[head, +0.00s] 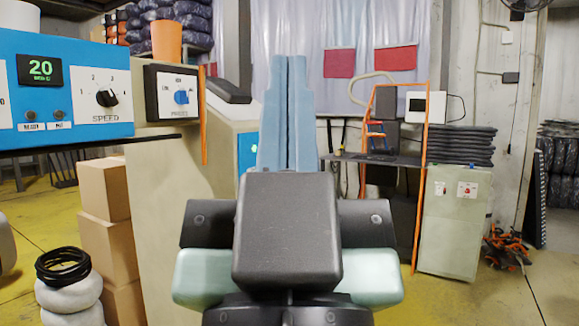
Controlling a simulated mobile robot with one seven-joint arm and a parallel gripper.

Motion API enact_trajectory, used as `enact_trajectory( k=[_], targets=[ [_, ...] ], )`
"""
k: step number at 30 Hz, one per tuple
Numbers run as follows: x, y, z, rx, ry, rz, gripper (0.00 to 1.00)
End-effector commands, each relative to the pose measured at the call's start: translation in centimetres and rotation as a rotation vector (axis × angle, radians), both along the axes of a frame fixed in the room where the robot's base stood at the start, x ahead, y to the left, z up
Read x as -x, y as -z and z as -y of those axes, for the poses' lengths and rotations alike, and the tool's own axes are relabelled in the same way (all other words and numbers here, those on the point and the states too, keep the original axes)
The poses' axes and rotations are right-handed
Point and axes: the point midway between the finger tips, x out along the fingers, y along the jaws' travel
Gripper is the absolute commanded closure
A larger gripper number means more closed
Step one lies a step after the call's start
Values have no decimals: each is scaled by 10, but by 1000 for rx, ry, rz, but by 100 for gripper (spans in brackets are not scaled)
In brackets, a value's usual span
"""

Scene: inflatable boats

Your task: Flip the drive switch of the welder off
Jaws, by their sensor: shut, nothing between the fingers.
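The welder's blue control panel (85,75) fills the upper left of the head view. It has a green display (40,69) reading 20, a black speed knob (106,98) and two small dark controls (45,115) with labels too small to read. A black box (172,93) with a blue knob (181,97) sits just right of it. I cannot tell which control is the drive switch. My gripper (288,58) is in the middle, its blue-grey fingers together and empty, pointing forward. It appears right of the panel and apart from it.
Cardboard boxes (106,218) and a black coil (63,266) on pale sacks stand below the panel. An orange upright bar (203,115) is beside the black box. A pale cabinet (453,225) and an orange frame (420,190) stand at right. Yellow floor (480,300) is open at front right.

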Motion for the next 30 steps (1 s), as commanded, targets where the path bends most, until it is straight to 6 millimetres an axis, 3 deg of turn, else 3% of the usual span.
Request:
enact_trajectory(
  k=[1, 21, 25, 30],
  targets=[
    [0, -31, 0, 0, 0, 1, 100],
    [0, -258, -1, 1, -2, 1, 100],
    [0, -282, -1, 1, -2, 1, 100],
    [0, -288, -1, 1, -2, 0, 100]
  ],
)
